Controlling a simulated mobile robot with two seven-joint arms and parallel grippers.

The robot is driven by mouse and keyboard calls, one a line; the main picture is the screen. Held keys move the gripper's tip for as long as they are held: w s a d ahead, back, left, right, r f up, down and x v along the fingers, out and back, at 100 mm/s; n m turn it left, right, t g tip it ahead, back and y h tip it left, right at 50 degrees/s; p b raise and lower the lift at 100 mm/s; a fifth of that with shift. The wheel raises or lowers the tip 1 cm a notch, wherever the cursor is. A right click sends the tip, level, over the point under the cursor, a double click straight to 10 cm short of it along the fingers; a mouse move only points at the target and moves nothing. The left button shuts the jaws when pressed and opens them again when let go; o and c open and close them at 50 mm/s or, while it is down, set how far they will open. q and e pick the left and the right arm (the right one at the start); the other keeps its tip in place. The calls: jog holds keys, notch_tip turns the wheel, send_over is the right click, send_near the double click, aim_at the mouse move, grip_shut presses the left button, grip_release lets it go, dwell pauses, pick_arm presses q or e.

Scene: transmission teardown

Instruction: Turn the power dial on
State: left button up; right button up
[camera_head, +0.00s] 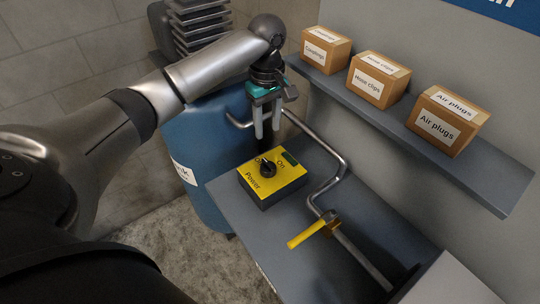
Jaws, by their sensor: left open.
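The power dial (267,168) is a black knob on the yellow top of a dark box, the power switch box (285,187). The top carries the words "Power" and "On", and another label partly hidden by the knob. The box stands on a grey bench. My left gripper (266,133) hangs above and just behind the dial with its two pale fingers pointing down. It is open and empty, apart from the dial. My right gripper does not show.
A grey pipe (341,165) with a yellow-handled valve (306,234) runs right of the box. A blue tank (215,135) stands behind left. Cardboard boxes (379,79) sit on a wall shelf (400,130). The bench (245,228) is clear in front of the box.

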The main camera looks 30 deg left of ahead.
pick_arm(q)
send_over(268, 163)
notch_tip(268, 163, down, 4)
notch_tip(268, 163, down, 8)
jog(key=shift+r+b, duration=0.25)
jog(key=shift+b, duration=0.35)
jog(key=shift+f, duration=0.45)
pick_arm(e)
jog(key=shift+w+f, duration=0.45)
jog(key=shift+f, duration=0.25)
pick_arm(q)
jog(key=shift+c, duration=1.4)
grip_shut()
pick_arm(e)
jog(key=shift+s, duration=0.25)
